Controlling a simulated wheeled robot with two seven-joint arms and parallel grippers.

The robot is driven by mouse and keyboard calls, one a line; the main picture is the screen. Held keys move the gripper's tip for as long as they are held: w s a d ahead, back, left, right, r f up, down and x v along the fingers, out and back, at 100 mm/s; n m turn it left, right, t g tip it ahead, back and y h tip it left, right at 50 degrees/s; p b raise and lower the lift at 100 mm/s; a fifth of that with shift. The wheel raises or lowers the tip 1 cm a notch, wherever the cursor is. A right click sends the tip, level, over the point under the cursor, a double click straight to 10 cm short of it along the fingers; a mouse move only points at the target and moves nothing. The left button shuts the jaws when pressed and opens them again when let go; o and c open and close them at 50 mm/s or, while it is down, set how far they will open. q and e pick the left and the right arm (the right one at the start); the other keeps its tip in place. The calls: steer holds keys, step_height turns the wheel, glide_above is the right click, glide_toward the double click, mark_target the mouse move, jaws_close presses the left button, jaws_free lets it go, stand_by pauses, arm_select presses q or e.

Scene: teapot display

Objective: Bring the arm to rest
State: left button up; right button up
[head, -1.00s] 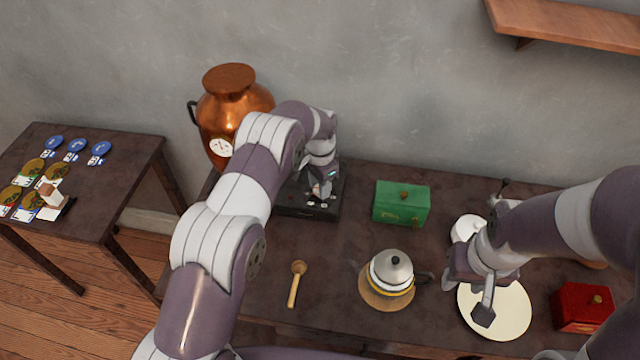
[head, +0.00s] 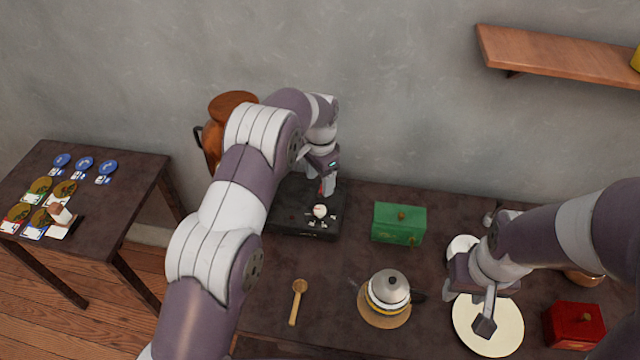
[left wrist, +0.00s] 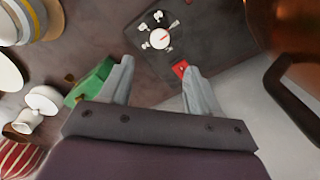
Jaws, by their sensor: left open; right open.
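My left gripper (head: 325,180) is raised above the back of a black box (head: 298,225) with a round white dial (head: 320,211). In the left wrist view its two fingers (left wrist: 152,88) are spread with nothing between them. The dial (left wrist: 159,39) and a small red patch (left wrist: 180,68) on the box show beyond the fingertips. My right gripper (head: 474,312) hangs over a cream plate (head: 508,335) at the right, its fingers partly hidden by its own wrist.
A copper urn (head: 217,115) stands behind my left arm. A green box (head: 399,223), a teapot (head: 389,288), a wooden spoon (head: 298,300) and a red box (head: 574,325) are on the dark table. A side table (head: 100,190) with cards stands left; a shelf (head: 550,50) is on the wall.

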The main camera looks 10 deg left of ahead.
arm_select(q)
steer(key=shift+r, duration=0.85)
arm_select(e)
steer(key=shift+r, duration=0.75)
arm_select(q)
steer(key=s+a+r+n, duration=0.2)
steer(key=s+r+n, duration=0.1)
steer(key=s, duration=0.6)
steer(key=s+a+r+n+t, duration=0.1)
steer(key=s+a+r+n, duration=0.1)
steer(key=s, duration=0.8)
steer(key=s+a+r+n, duration=0.2)
steer(key=s+r+n, duration=0.2)
steer(key=s, duration=0.6)
steer(key=shift+a, duration=0.2)
steer(key=shift+s, duration=0.1)
arm_select(e)
steer(key=shift+s, duration=0.1)
